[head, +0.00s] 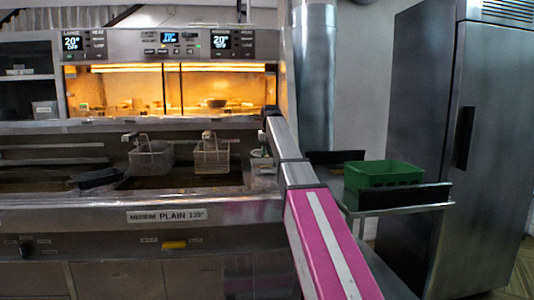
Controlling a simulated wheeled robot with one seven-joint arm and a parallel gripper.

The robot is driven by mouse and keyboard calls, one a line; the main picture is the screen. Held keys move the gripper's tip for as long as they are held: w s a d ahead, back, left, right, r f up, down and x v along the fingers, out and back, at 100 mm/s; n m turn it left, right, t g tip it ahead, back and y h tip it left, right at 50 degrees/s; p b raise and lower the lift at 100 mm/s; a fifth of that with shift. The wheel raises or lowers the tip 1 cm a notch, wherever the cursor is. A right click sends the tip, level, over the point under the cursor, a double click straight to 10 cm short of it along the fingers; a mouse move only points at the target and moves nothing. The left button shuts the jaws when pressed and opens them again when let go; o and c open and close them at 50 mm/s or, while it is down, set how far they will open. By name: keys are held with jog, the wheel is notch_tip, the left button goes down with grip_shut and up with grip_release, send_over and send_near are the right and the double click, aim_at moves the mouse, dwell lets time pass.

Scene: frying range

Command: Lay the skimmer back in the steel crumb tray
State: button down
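My arm reaches from the bottom right up to the fryer's right end, where its dark far end stands before the lit cabinet. A small pale and dark shape (262,158) sits just below that end, at the right edge of the fryer. I cannot tell whether it is my gripper or something on the fryer. The fingers cannot be made out, nor whether they hold anything. I cannot make out the skimmer or the steel crumb tray in this view; my arm covers part of the fryer's right end.
Two wire baskets (151,158) (211,156) hang at the back of the fryer (70,216). A dark object (96,178) lies at the left vat. A green crate (383,174) stands on a steel side table (400,208) at right, beside a tall steel fridge (420,120).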

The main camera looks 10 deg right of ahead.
jog(key=shift+w+d+f, duration=0.25)
jog(key=shift+w+f, duration=0.15)
jog(key=shift+f, duration=0.75)
jog(key=shift+w+d+f, duration=0.2)
jog(key=shift+w+f, duration=0.2)
jog(key=shift+f, duration=0.75)
jog(key=shift+w+d+f, duration=0.25)
jog(key=shift+w+f, duration=0.15)
jog(key=shift+f, duration=0.75)
jog(key=c, duration=0.6)
grip_release()
jog(key=shift+c, duration=0.2)
jog(key=shift+r, duration=0.2)
notch_tip(320, 180, up, 6)
jog(key=shift+f, duration=0.15)
